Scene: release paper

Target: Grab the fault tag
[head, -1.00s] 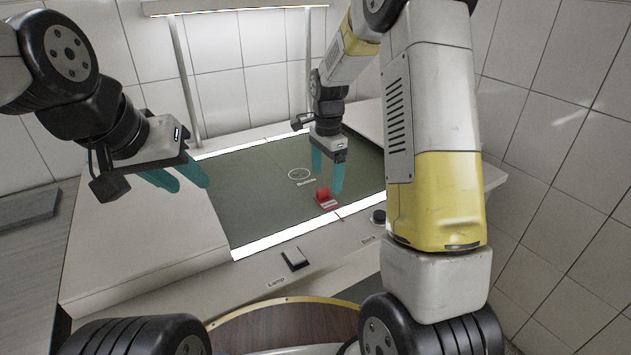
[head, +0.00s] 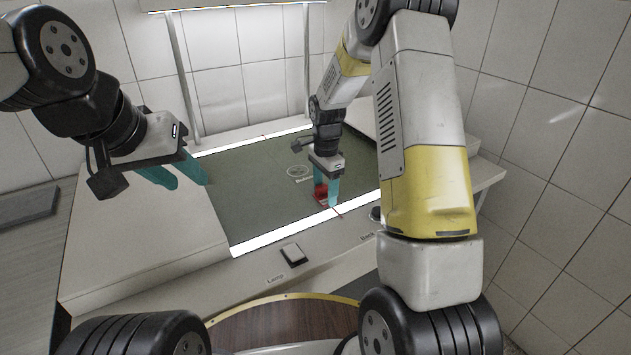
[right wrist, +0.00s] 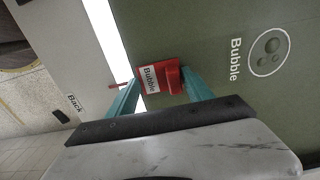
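The fault tag is a small red piece with a white label reading "Bubble"; in the right wrist view the red tag (right wrist: 172,79) lies on the green mat between my right gripper's teal fingers. In the head view the red tag (head: 321,193) is partly hidden by those fingers. My right gripper (head: 327,192) reaches down over it with its fingers apart; the right wrist view shows the fingers (right wrist: 158,98) on either side of the tag, and contact is unclear. My left gripper (head: 172,177) is open and empty, in the air at the left.
The green mat (head: 245,195) has bright strips along its edges and a printed "Bubble" circle (right wrist: 269,52). A switch (head: 293,254) marked "Lamp" and a knob (head: 376,214) marked "Back" sit on the front panel. Tiled walls stand behind and right.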

